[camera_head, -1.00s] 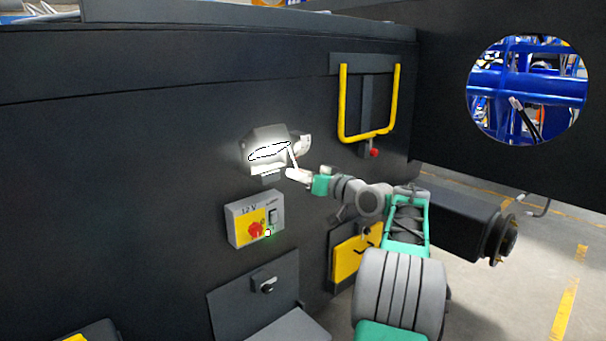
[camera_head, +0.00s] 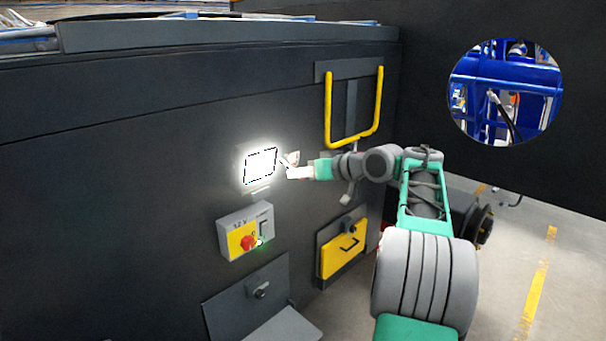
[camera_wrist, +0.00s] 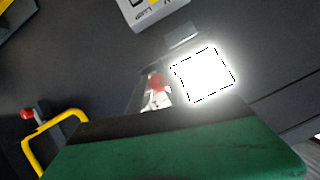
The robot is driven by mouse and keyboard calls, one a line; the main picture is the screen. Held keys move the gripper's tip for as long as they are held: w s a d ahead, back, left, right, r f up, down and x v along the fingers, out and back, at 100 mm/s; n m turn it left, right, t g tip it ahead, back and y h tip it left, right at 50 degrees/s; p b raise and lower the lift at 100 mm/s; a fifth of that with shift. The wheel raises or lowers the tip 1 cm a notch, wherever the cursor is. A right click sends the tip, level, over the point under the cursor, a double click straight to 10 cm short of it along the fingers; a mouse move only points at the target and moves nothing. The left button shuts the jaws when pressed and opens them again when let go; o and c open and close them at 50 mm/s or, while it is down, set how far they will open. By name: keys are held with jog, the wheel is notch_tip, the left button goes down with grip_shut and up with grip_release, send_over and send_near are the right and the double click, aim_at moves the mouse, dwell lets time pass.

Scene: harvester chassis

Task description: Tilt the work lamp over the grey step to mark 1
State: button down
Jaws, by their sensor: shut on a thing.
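The work lamp (camera_head: 261,165) is lit and mounted on the dark chassis wall, above the grey step (camera_head: 284,326). Its bright square face points outward from the wall. The wrist view shows the glowing face (camera_wrist: 203,74) close up. My gripper (camera_head: 289,168) is at the lamp's right side, shut on a part of the lamp there. In the wrist view the fingers (camera_wrist: 156,92) are beside the bright face, with something red between them. The held part is largely hidden by glare and fingers. I cannot make out the marks.
A 12 V box (camera_head: 246,231) with a red knob on yellow is below the lamp. A yellow handle (camera_head: 329,110) is at the upper right. A yellow panel (camera_head: 343,250) sits lower right. The floor at the right (camera_head: 500,290) is open.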

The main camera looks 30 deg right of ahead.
jog(key=shift+s+r+p, duration=0.1)
jog(key=shift+r+p, duration=0.6)
jog(key=shift+r, duration=0.85)
jog(key=c, duration=1.4)
grip_release()
jog(key=shift+a, duration=0.15)
jog(key=shift+o, duration=1)
jog(key=shift+f, duration=0.15)
jog(key=shift+s+d, duration=0.25)
jog(key=b+v, duration=0.1)
jog(key=v, duration=0.6)
jog(key=shift+s, duration=0.15)
